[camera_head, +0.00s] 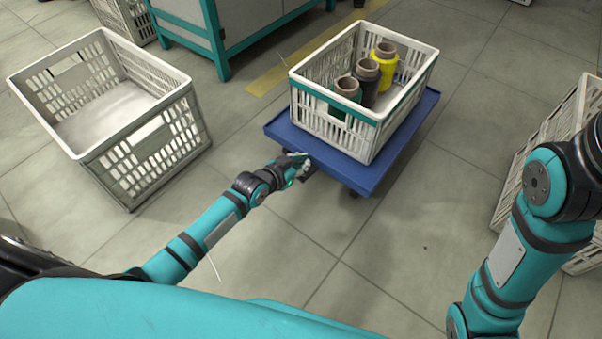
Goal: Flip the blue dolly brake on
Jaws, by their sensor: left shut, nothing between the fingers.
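The blue dolly (345,171) stands on the tiled floor at the centre and carries a white crate with a teal band. My left gripper (299,168) is at the dolly's near left edge, low beside its rim, shut and empty. A small dark part, possibly the brake (308,172), shows right beside the fingertips under the dolly's edge. I cannot tell whether the gripper touches it or how the brake is set. My right arm is at the right side, and its gripper is out of view.
The crate (333,131) on the dolly holds yellow, black and green bobbins (367,82). An empty white crate (138,158) stands on the floor at left. A teal-framed cabinet (216,37) is behind. More crates (508,193) stand at right. The floor in front of the dolly is clear.

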